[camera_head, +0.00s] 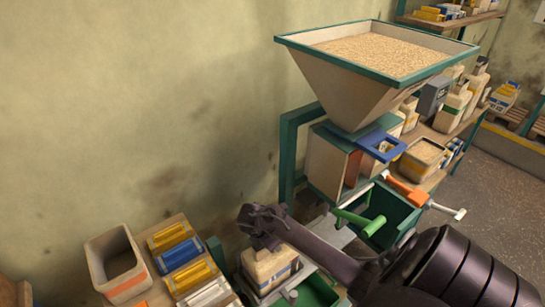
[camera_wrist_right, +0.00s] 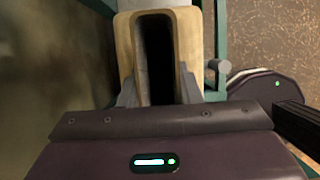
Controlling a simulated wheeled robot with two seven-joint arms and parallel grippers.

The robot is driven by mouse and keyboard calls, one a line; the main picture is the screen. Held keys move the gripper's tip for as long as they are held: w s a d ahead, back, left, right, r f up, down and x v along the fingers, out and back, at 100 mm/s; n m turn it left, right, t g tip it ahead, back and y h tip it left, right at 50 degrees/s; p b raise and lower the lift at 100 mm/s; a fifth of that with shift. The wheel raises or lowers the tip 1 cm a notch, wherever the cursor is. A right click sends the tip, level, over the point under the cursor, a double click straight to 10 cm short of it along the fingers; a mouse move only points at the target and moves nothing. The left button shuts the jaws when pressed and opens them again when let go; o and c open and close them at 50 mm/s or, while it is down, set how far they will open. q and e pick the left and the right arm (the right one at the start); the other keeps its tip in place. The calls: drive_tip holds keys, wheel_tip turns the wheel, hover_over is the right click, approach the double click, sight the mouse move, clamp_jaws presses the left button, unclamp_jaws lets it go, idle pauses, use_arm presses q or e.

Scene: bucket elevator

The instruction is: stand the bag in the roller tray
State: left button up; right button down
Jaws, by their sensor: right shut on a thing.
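The bag (camera_head: 270,270) is tan with a blue and yellow label and stands about upright at the lower middle of the head view. My right gripper (camera_head: 262,240) is shut on its upper part from above. In the right wrist view the bag (camera_wrist_right: 125,45) shows an open, dark mouth between the fingers of my right gripper (camera_wrist_right: 158,95). The roller tray (camera_head: 270,298), with grey edges, shows around the bag's foot. Whether the bag's bottom rests on it is hidden. My left gripper is not in view.
A hopper of grain (camera_head: 380,52) on a green frame stands behind, with a green-handled lever (camera_head: 360,221) and an orange-handled crank (camera_head: 405,190) below. An empty tan bin (camera_head: 115,262) and several packets (camera_head: 185,255) lie on a wooden surface at left. Shelves with bags are at right.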

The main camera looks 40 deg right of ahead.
drive_tip(key=shift+f, duration=0.1)
drive_tip(key=c, duration=1)
unclamp_jaws()
drive_tip(key=shift+o, duration=0.2)
drive_tip(key=v, duration=0.7)
drive_tip(key=shift+a+r, duration=0.15)
drive_tip(key=shift+r, duration=0.2)
drive_tip(key=shift+s+f, duration=0.1)
drive_tip(key=shift+s, duration=0.05)
